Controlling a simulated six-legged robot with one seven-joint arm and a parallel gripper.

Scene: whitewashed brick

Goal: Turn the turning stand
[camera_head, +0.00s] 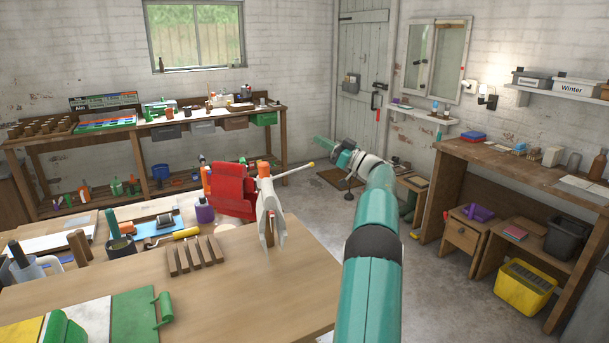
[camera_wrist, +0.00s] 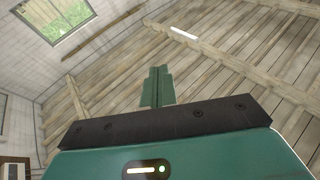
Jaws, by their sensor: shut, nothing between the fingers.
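I cannot tell for certain which thing is the turning stand. A red block-like piece (camera_head: 232,190) stands at the far right of the near bench.
The near wooden bench (camera_head: 240,290) holds a slotted wooden rack (camera_head: 195,255), a green roller (camera_head: 162,308) and several bottles and tools at its left. A bare strip runs along its right side. A workbench (camera_head: 530,175) stands right. Open floor (camera_head: 440,280) lies between them.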

